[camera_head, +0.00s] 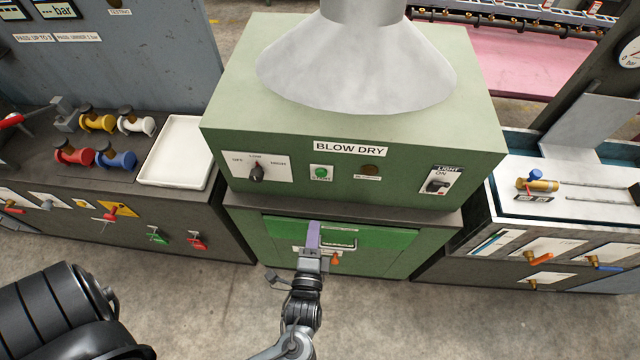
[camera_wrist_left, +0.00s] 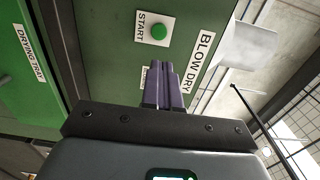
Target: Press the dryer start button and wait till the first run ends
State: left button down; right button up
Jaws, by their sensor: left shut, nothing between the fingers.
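The dryer (camera_head: 350,130) is a green cabinet with a white "BLOW DRY" label and a grey funnel-shaped hood on top. Its start button (camera_head: 321,173) is a round green button on a white plate on the front panel. In the left wrist view the green button (camera_wrist_left: 158,32) shows beside the word START, apart from the fingertips. My left gripper (camera_head: 313,228) is shut and empty, its purple fingers in front of the dryer, below the button in the head view. The fingers (camera_wrist_left: 167,72) point toward the panel in the wrist view. My right gripper is not in view.
A rotary knob (camera_head: 256,173) sits left of the button, a small dark round indicator (camera_head: 370,170) right of it, and a light switch (camera_head: 437,187) farther right. A white tray (camera_head: 176,150) and coloured valves stand on the left bench. Another bench stands at right.

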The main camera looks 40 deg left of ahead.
aim_at(321, 174)
pick_arm(q)
jog(key=shift+w, duration=0.1)
jog(key=x, duration=1.4)
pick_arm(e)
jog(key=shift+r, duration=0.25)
pick_arm(q)
jog(key=shift+p, duration=0.3)
